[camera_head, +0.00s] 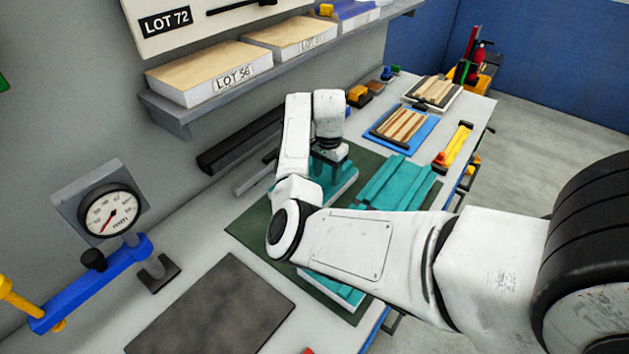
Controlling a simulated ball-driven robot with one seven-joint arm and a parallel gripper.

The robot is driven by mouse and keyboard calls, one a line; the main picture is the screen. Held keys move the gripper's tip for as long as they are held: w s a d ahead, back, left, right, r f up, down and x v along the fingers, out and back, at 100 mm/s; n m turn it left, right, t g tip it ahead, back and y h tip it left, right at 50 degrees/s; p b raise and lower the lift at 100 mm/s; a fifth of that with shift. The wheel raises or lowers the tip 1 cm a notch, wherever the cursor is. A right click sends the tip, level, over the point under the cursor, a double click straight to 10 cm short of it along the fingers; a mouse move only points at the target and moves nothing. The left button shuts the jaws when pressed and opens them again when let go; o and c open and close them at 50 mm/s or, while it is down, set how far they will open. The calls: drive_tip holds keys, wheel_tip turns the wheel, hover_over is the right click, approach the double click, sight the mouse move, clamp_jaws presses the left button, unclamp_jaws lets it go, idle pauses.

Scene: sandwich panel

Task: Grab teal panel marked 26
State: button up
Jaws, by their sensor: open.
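Several teal panels lie on a dark green mat (246,231) on the workbench. One teal panel (342,180) is at the back left of the mat, under my gripper (329,166). A ridged teal panel (397,183) lies to its right. Another teal panel (331,288) shows at the front, partly hidden by my arm. I cannot read a 26 on any of them. My gripper points down with its jaws open, at or just above the back left panel. The arm hides much of the mat's middle.
A dial gauge (112,211) on a blue stand is at the left. A dark grey plate (213,308) lies at the front. A wall shelf (177,112) holds boxes behind my arm. Striped panels (403,126) and a yellow clamp (456,146) lie at the right.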

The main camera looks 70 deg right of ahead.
drive_tip(key=shift+f, duration=0.9)
clamp_jaws()
